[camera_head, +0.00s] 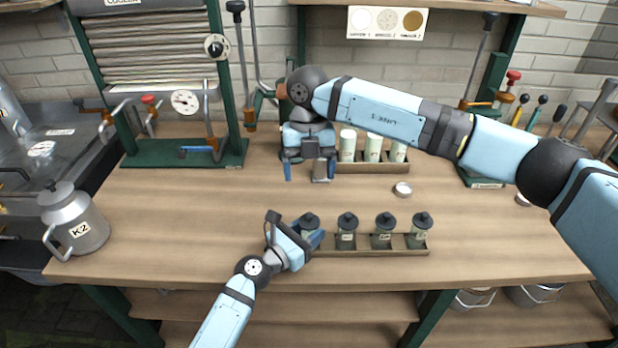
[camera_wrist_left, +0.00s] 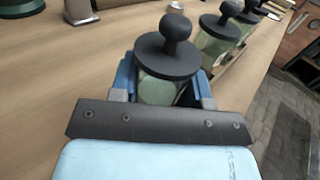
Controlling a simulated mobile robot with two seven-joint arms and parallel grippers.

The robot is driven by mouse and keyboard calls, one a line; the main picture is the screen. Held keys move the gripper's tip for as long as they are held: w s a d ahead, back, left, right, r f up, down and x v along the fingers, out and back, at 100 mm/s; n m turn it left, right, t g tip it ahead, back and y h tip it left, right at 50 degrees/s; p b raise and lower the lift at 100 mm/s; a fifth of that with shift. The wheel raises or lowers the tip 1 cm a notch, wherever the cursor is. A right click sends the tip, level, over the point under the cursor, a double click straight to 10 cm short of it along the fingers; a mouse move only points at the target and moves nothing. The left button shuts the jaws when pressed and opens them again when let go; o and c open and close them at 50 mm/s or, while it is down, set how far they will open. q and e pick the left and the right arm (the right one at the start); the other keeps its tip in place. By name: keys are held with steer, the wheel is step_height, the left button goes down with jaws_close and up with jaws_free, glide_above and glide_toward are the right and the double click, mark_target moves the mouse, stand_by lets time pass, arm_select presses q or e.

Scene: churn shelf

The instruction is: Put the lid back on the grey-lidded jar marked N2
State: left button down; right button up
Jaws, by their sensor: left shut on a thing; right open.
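Several small jars with dark grey knobbed lids stand in a front rack (camera_head: 370,252). Their labels are too small to read, so I cannot tell which is N2. My left gripper (camera_head: 312,238) is shut on the leftmost jar (camera_head: 309,222) at the rack's left end. In the left wrist view the same jar (camera_wrist_left: 157,91) sits upright between the blue fingers, with its dark lid (camera_wrist_left: 167,58) on top. My right gripper (camera_head: 310,171) is open, pointing down over the table farther back. A small grey metal object (camera_head: 320,172) stands by its right finger.
A back rack (camera_head: 372,168) holds pale canisters. A small round white-topped item (camera_head: 402,189) lies between the racks. A metal can marked K2 (camera_head: 76,222) stands at left, and a green-framed cooler (camera_head: 180,150) at back left. The table's right side is mostly clear.

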arm_select(q)
steer(key=c, duration=0.5)
jaws_free()
steer(key=v, duration=1.4)
steer(key=shift+d, duration=0.1)
